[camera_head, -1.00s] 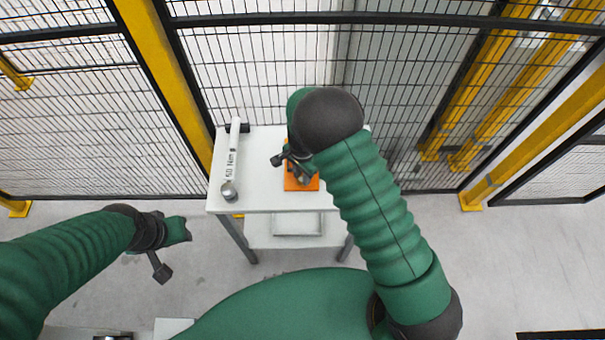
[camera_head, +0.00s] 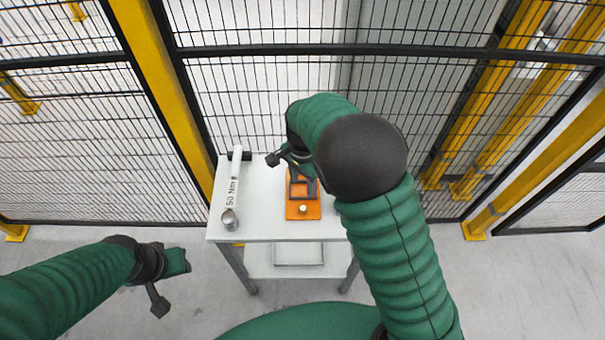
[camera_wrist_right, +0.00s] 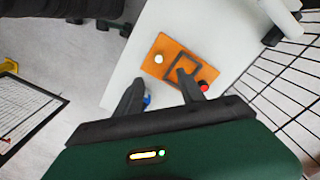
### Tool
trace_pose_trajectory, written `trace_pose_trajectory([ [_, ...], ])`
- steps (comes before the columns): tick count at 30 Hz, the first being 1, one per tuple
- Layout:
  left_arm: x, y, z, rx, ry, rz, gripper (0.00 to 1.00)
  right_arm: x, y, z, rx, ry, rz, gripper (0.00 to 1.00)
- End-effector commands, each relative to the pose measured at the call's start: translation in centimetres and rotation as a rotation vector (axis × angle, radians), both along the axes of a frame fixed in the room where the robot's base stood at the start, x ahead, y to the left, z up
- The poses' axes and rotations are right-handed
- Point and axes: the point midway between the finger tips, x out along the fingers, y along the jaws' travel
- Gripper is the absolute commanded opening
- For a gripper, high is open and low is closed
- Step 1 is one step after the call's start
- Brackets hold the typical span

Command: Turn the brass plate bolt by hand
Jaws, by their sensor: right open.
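The orange plate (camera_head: 296,212) lies on the white table. The small pale brass bolt (camera_head: 303,208) stands near its front end and is uncovered. In the right wrist view the bolt (camera_wrist_right: 158,59) shows as a bright round spot on the orange plate (camera_wrist_right: 160,71), beyond the fingertips and apart from them. My right gripper (camera_head: 302,188) is over the back part of the plate, partly hidden by its own arm. The right wrist view shows its two fingers (camera_wrist_right: 159,77) spread and empty. My left gripper (camera_head: 168,282) hangs left of the table, away from the plate; its jaws are unclear.
A white torque wrench marked 50 Nm (camera_head: 232,190) lies along the table's left side. Mesh fence (camera_head: 260,100) with yellow posts (camera_head: 160,80) stands behind.

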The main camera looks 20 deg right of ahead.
Motion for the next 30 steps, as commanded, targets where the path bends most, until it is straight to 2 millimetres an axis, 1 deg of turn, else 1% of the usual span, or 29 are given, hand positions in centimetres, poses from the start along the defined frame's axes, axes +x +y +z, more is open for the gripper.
trace_pose_trajectory([
  [1,0.0,0.0,-0.2,0.000,0.000,0.000,0.36,0.1,0.1,1.2,0.002,-0.005,0.000,0.46],
  [3,0.0,0.0,-0.3,0.000,0.000,0.000,0.36,0.2,0.0,2.5,0.001,-0.005,-0.001,0.46],
  [7,0.0,0.0,-0.3,0.000,0.000,0.000,0.36,0.1,0.0,4.0,0.000,-0.001,-0.001,0.46],
  [10,0.0,0.0,-0.3,0.000,0.000,0.000,0.36,0.1,0.0,4.3,0.000,0.000,-0.002,0.46],
  [21,0.0,0.0,-0.3,0.000,0.000,0.000,0.36,0.0,0.0,4.3,0.000,0.000,-0.001,0.46],
  [23,0.0,0.0,-0.3,0.000,0.000,0.000,0.36,-0.3,-0.3,4.3,0.002,-0.002,0.016,0.46],
  [26,0.0,0.0,-0.4,0.000,0.000,0.000,0.36,-2.4,-1.6,4.1,0.014,-0.028,0.141,0.46],
  [29,0.0,0.0,-0.6,0.000,0.000,0.000,0.36,-6.5,-3.3,3.7,0.008,-0.086,0.398,0.46],
  [30,0.0,0.0,-0.7,0.000,0.000,0.000,0.36,-8.3,-3.8,3.5,-0.004,-0.113,0.519,0.46],
])
